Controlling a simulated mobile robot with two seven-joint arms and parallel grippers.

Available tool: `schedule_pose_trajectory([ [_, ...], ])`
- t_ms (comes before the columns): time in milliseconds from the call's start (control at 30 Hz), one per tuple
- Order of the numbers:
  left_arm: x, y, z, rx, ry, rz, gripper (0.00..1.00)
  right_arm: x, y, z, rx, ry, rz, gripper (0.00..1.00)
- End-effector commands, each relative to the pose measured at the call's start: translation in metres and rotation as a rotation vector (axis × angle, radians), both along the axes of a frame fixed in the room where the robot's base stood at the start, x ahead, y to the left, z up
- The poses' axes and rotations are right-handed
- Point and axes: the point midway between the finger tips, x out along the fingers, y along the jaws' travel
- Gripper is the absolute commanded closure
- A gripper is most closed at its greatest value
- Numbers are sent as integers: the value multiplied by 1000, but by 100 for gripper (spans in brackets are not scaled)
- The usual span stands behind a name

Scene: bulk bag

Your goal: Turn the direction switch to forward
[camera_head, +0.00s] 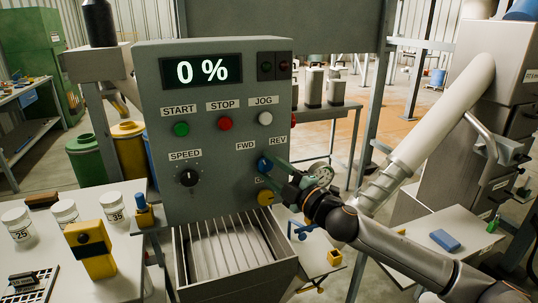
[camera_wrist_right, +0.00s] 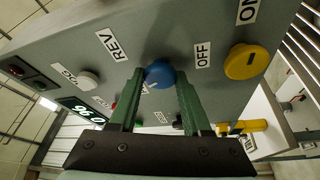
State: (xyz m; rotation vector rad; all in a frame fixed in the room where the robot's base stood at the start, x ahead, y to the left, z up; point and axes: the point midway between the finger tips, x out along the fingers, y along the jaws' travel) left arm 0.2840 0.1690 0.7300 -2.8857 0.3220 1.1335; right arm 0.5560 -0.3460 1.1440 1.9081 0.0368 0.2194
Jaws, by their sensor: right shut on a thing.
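The direction switch is a blue round knob (camera_head: 264,164) on the grey control panel (camera_head: 215,130), below the FWD and REV labels. It also shows in the right wrist view (camera_wrist_right: 160,72), between the green fingers. My right gripper (camera_head: 269,171) comes from the right and is shut on the blue knob, one finger on each side. In the head view the fingers partly cover the knob. A small pale mark shows on the knob in the wrist view, but I cannot tell surely which label it points to. My left gripper is not in view.
A yellow knob (camera_head: 265,197) sits just below the blue one, near the OFF and ON labels. A white JOG button (camera_head: 265,118) is above. The display (camera_head: 202,71) reads 0 %. A grated hopper (camera_head: 230,245) lies under the panel.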

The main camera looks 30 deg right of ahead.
Motion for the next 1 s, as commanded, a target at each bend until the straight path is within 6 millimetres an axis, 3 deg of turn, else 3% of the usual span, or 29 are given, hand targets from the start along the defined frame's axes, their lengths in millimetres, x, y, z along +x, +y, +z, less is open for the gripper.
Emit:
schedule_pose_trajectory([
  [33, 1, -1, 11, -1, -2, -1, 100, 0, 0, 5, -30, 10, 0, 100],
  [300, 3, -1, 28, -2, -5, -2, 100, 0, 0, 3, -143, 35, -1, 100],
  [900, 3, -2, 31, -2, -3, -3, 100, 0, 0, 0, -183, 43, -1, 100],
  [933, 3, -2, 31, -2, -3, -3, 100, 0, 0, 0, -183, 43, -1, 51],
  [1000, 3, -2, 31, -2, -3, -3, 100, 0, 0, 0, -182, 43, -1, 43],
])
